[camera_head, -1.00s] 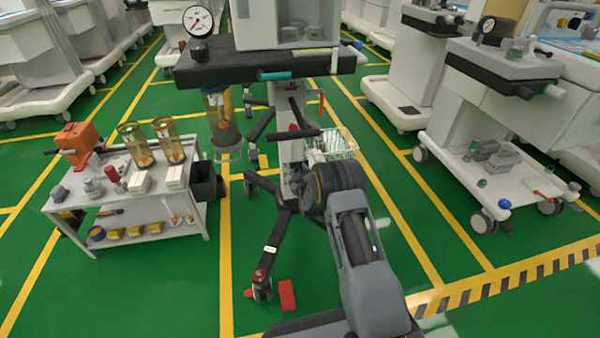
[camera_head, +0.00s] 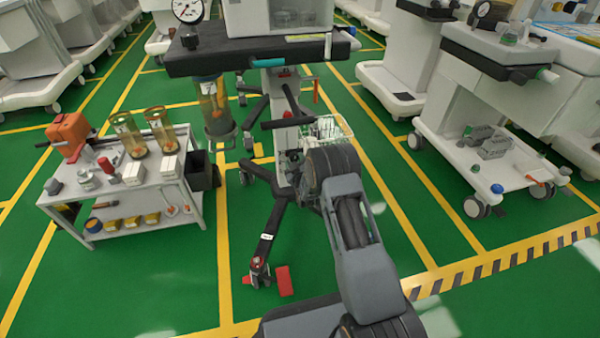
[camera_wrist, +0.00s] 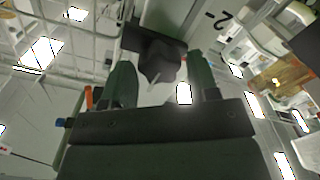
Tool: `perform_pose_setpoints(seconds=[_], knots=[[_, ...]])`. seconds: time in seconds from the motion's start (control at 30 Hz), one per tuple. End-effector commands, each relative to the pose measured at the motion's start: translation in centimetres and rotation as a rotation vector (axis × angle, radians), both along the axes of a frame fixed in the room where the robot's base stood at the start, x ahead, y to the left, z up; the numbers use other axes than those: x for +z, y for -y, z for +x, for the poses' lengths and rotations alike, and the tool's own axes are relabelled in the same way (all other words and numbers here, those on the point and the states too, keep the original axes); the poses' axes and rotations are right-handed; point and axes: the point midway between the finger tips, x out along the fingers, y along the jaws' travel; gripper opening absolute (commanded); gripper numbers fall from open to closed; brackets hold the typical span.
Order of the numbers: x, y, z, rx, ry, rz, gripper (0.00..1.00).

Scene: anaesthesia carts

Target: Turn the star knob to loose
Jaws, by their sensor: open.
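The star knob (camera_wrist: 160,62) is dark and lobed, on a dark block, in the upper middle of the wrist view. My gripper (camera_wrist: 160,88) is open, with one green finger to the lower left of the knob and the other to its right. The knob shows in the gap between the fingertips, and I see no contact. How far it is beyond the tips I cannot tell. In the head view my arm reaches to the cart's column (camera_head: 283,100), and my gripper and the knob cannot be made out there.
The cart's dark top (camera_head: 205,58) overhangs the column, with a gauge (camera_head: 188,10) above it. A clear canister (camera_head: 214,108) hangs at its left. A wire basket (camera_head: 327,130) is beside my arm. A side table (camera_head: 130,187) with jars stands left.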

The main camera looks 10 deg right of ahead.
Motion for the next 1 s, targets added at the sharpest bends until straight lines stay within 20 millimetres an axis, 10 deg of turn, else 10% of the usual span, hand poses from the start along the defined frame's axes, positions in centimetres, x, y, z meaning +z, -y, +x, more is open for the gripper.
perform_pose_setpoints(seconds=[0.53,1.0], knots=[[0.2,0.0,-10.3,0.0,-0.004,0.0,0.54],[0.1,0.0,-12.6,0.0,0.001,0.0,0.54]])
